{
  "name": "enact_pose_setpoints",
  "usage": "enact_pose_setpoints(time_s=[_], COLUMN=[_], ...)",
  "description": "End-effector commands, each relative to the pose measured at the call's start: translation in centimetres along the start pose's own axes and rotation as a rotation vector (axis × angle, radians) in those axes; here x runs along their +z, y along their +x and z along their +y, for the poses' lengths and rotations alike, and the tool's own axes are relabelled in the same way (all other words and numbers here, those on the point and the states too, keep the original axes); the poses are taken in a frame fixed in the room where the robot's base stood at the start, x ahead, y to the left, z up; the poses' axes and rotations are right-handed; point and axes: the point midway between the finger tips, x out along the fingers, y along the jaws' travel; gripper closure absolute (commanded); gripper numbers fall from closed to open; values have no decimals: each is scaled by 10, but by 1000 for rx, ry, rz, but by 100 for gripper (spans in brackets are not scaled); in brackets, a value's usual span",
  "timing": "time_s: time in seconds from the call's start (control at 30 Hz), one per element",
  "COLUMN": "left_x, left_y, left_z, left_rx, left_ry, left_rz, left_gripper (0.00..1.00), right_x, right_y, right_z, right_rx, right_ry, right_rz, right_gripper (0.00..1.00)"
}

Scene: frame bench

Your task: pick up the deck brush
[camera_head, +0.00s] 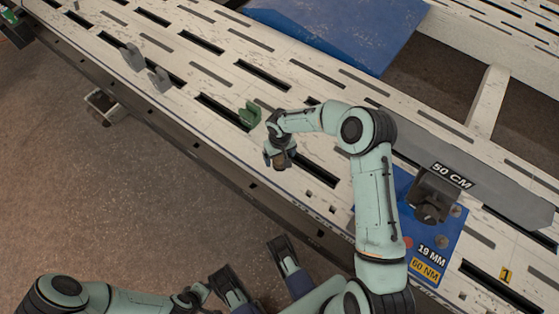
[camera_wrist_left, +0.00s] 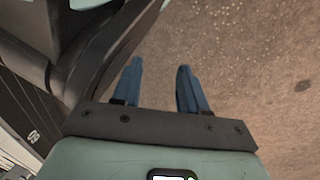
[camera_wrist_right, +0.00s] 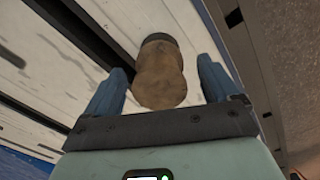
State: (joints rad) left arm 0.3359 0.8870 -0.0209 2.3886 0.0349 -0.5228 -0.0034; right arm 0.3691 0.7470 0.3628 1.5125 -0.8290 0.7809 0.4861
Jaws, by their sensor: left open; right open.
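A brown, rounded wooden piece with a dark band at its far end, which looks like the deck brush (camera_wrist_right: 160,76), shows in the right wrist view. It lies between the two blue fingers of my right gripper (camera_wrist_right: 160,88), with a gap on each side. In the head view my right gripper (camera_head: 279,157) hangs over the near part of the slotted bench and mostly hides the brush. The bristles cannot be made out. My left gripper (camera_head: 256,266) is open and empty, off the bench's near edge; the left wrist view (camera_wrist_left: 160,88) shows only floor between its fingers.
The pale slotted bench (camera_head: 300,75) runs diagonally. A green bracket (camera_head: 250,114) stands left of my right gripper, with grey brackets (camera_head: 159,79) farther left. A blue panel (camera_head: 345,30) lies behind. A dark block (camera_head: 435,195) and a grey 50 CM bar (camera_head: 490,185) are at right.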

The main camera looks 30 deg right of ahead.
Motion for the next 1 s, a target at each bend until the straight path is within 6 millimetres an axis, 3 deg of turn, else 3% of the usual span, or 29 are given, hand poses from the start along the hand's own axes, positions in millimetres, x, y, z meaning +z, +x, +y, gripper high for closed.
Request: enact_pose_setpoints(time_s=[0.03, 0.2, 0.47, 0.5, 0.7, 1.0], left_x=[6, 17, 20, 20, 19, 19], left_y=[7, 14, 14, 14, 14, 13], left_z=[-5, -14, -16, -16, -16, -15], left_rx=[-9, -27, -30, -30, -30, -29], left_ry=[-6, -17, -20, -20, -19, -18], left_rz=[-20, -60, -69, -68, -67, -65], left_gripper=[57, 57, 57, 57, 57, 57], right_x=[3, 3, 3, 3, 3, 3], right_y=[13, 32, 35, 35, 34, 33], right_z=[0, 0, 0, 0, 0, 0], right_rx=[-2, -1, -1, -1, -1, 0], right_ry=[0, -1, 0, 0, 0, 0], right_rz=[-5, -3, -1, -1, -2, -1], right_gripper=[11, 11, 11, 15, 75, 76])
